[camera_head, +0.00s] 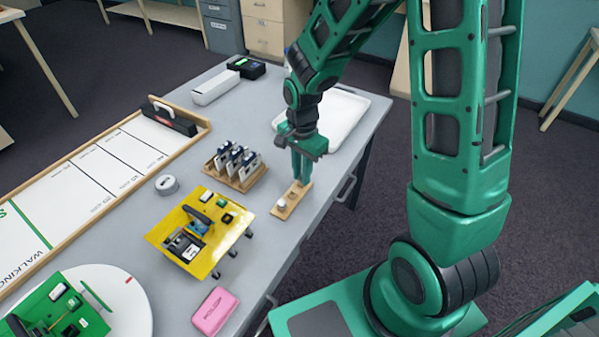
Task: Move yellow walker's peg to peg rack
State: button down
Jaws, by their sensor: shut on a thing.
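The yellow walker (213,216) stands on the grey table, a yellow plate with dark parts on top and small dark legs at its right edge. The peg rack (292,207) is a small wooden strip near the table's right edge. A white, round-topped peg (281,203) stands at its near end. My gripper (302,178) points down over the rack's far end, with its fingertips at or just above the wood. It is shut on a peg, which the fingers hide almost wholly. I cannot tell whether that peg touches the rack.
A wooden holder (249,185) with several dark and white pieces stands left of my gripper. A white tray (349,112) lies behind it. A walking track (70,205) runs along the left.

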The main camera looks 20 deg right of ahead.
jog(key=shift+f, duration=0.1)
dwell(0.7)
jog(key=c, duration=1.6)
grip_release()
jog(key=shift+o, duration=0.2)
jog(key=shift+w+r, duration=0.1)
jog(key=shift+r, duration=3.65)
jog(key=s+d+r+n, duration=0.3)
jog(key=s+d+r, duration=0.2)
jog(key=s+d, duration=0.3)
jog(key=s+d+r+n, duration=0.3)
jog(key=s+d, duration=0.6)
jog(key=s, duration=0.6)
notch_tip(320, 180, up, 2)
jog(key=shift+s+r+n, duration=0.1)
jog(key=shift+s+n, duration=0.1)
jog(key=shift+n, duration=0.1)
